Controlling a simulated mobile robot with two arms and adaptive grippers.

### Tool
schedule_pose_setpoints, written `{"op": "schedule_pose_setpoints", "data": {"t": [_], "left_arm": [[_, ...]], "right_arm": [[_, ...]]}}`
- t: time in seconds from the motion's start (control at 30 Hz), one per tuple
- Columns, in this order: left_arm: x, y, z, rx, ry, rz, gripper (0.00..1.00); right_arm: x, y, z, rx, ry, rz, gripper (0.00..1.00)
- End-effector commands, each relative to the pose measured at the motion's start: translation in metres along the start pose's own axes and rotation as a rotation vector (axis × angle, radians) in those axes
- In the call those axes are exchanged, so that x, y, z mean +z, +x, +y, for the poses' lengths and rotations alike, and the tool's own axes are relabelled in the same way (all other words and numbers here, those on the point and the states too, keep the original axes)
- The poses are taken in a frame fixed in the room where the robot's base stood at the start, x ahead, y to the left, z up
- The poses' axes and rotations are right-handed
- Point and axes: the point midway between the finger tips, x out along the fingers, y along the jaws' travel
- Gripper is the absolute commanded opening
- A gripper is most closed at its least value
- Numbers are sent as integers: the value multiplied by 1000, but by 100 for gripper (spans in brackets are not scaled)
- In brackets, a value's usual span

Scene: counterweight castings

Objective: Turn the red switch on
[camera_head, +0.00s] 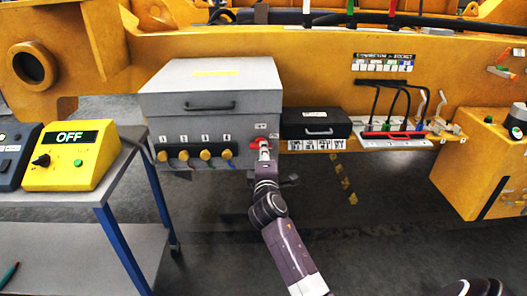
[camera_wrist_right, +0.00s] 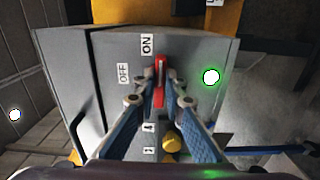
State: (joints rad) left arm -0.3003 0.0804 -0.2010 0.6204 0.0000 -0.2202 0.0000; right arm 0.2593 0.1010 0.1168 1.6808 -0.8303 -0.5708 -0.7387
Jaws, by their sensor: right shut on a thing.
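The red switch (camera_head: 262,143) is on the front of a grey box (camera_head: 215,80), at its right end. In the right wrist view the red switch (camera_wrist_right: 160,80) stands between my fingertips, near an ON label (camera_wrist_right: 146,44) and an OFF label (camera_wrist_right: 124,73). Its handle looks roughly in line with the ON label. My right gripper (camera_head: 264,155) reaches up to the switch from below; in the wrist view its two blue fingers (camera_wrist_right: 160,101) are shut on the switch. The gripper partly covers the switch in the head view. My left gripper is not in view.
Several yellow knobs (camera_head: 205,155) with numbers sit left of the switch. A black box (camera_head: 315,124) and a panel with cables (camera_head: 393,143) stand to the right. A yellow device (camera_head: 70,172) reading OFF sits on a blue-legged table at left. The floor below the box is clear.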

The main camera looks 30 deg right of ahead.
Motion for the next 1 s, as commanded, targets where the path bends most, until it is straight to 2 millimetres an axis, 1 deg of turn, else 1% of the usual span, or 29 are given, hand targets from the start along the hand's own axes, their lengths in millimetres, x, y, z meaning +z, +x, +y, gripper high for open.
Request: {"op": "schedule_pose_setpoints", "data": {"t": [0.03,0.07,0.2,0.47,0.57,0.67,0.77,1.0], "left_arm": [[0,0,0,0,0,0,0],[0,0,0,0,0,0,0],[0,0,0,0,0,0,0],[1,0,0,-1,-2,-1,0],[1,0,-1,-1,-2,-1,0],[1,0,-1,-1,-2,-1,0],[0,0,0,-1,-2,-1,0],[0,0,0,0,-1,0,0]], "right_arm": [[0,0,-1,-2,4,0,0],[0,0,-1,-2,4,0,11],[0,0,-1,-2,2,0,26],[0,0,0,-1,1,0,28],[0,-4,-1,-1,1,1,28],[-1,-14,-1,-1,0,2,28],[-1,-32,-2,-2,2,2,28],[-1,-83,-2,-3,1,1,28]]}}
